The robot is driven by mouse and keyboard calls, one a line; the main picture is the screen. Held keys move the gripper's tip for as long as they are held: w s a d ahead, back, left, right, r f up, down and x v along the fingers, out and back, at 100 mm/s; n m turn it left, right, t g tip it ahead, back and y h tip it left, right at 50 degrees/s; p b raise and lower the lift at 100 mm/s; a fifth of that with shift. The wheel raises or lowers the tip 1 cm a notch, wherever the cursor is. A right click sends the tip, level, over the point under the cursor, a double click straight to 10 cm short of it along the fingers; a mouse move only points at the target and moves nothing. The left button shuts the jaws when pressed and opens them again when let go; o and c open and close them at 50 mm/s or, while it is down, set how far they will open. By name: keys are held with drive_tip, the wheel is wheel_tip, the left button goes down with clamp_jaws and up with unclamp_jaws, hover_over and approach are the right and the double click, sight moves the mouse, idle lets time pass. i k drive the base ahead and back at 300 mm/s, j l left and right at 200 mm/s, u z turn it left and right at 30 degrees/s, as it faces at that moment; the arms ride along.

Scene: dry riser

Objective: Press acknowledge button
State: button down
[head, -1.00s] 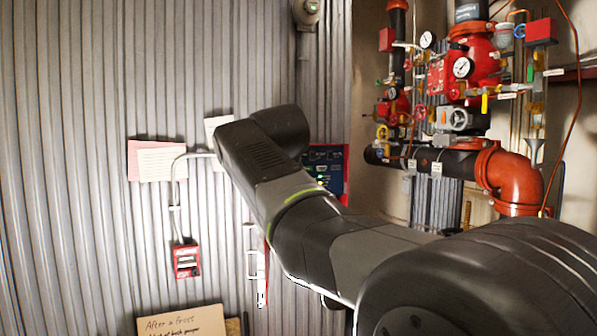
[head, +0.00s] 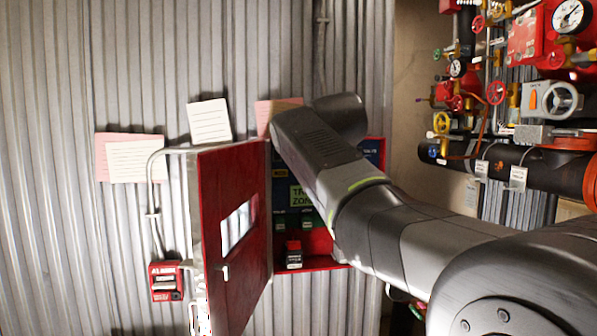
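A red cabinet with its door (head: 238,205) swung open hangs on the corrugated wall. Inside is a dark panel (head: 281,222) with small labels, a yellow label and a larger green label partly reading "ZONE". A small red and black device (head: 293,256) with a white label sits at the cabinet's bottom. I cannot pick out which part is the acknowledge button. My arm crosses in front of the cabinet and hides the panel's right part. My gripper does not show.
A red alarm box (head: 166,281) with conduit is on the wall at left. Paper notes (head: 209,120) are pinned above. Red valves, gauges and a thick black pipe (head: 455,167) fill the right side. The open door stands out from the wall.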

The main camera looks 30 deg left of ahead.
sight(284, 173)
drive_tip(key=i+l+u, duration=0.15)
drive_tip(key=i+u, duration=0.3)
drive_tip(key=i+l+u, duration=0.3)
drive_tip(key=u, duration=0.15)
drive_tip(key=i, duration=0.1)
